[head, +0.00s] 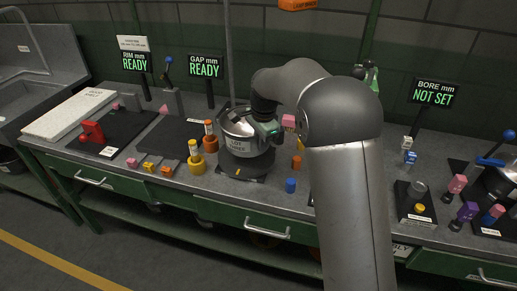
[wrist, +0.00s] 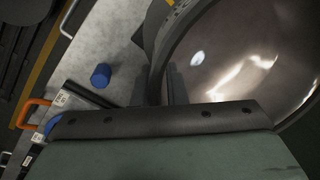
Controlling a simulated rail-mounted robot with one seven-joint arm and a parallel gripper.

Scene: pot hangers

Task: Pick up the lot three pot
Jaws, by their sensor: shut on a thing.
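The lot three pot (head: 238,146) is a shiny metal pot with a label reading "LOT THREE" on its front, upright near the middle of the bench. My gripper (head: 272,132) is at the right side of the pot, shut on its upper edge or handle; which one is hard to see. In the wrist view, the pot (wrist: 245,60) fills the upper right as a large glossy round surface, and the gripper fingers (wrist: 168,85) meet its left side. A dark plate (head: 236,176) lies under the pot; I cannot tell whether they touch.
Orange and yellow cylindrical pieces (head: 195,160) stand close left of the pot. A blue cylinder (head: 291,185) lies to its right, also in the wrist view (wrist: 101,75). Signs (head: 206,67) stand behind. A second pot (head: 500,183) is at far right. The dark mat (head: 172,138) has free room.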

